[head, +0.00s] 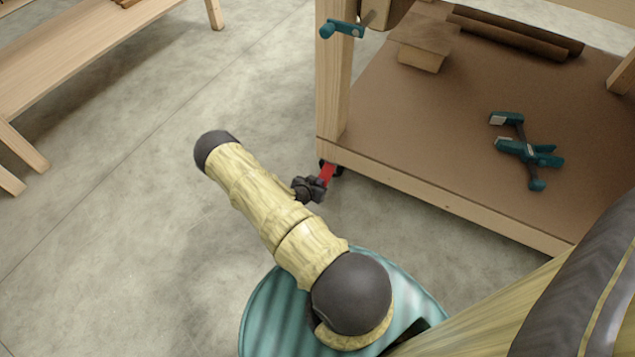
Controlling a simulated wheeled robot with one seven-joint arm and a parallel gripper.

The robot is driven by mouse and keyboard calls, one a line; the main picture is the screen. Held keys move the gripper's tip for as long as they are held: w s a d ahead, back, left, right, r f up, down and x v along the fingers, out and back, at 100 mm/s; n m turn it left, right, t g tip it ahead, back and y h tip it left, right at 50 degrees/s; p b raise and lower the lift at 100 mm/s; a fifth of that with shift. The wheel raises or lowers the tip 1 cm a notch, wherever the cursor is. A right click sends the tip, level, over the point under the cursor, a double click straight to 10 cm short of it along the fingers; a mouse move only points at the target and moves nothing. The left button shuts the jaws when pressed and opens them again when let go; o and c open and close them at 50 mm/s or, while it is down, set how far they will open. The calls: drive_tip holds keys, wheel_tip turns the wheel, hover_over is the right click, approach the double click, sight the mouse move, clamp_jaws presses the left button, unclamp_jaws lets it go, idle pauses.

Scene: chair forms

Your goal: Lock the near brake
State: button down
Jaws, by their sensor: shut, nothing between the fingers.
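The near brake is a small red pedal (327,174) on a dark caster (338,169) under the near left corner of the wooden workbench (440,200). The bench edge and leg hide most of the caster. My gripper (316,186) is dark and shut, with nothing in it. It is just left of and below the red pedal in the picture, its tip at or very close to it. I cannot tell whether they touch or how far the pedal is tilted.
A teal clamp (526,150) lies on the bench's brown lower shelf (400,135). A teal vise handle (342,29) sticks out beside the bench leg (334,90). A wooden bench (80,60) stands at upper left. The concrete floor (120,230) between is clear.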

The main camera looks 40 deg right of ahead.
drive_tip(key=shift+s+a+f, duration=0.1)
drive_tip(key=shift+a+f, duration=0.05)
drive_tip(key=shift+f, duration=0.15)
drive_tip(key=p+v, duration=0.8)
drive_tip(key=v, duration=0.5)
drive_tip(key=shift+r+p, duration=0.2)
drive_tip(key=shift+p, duration=0.15)
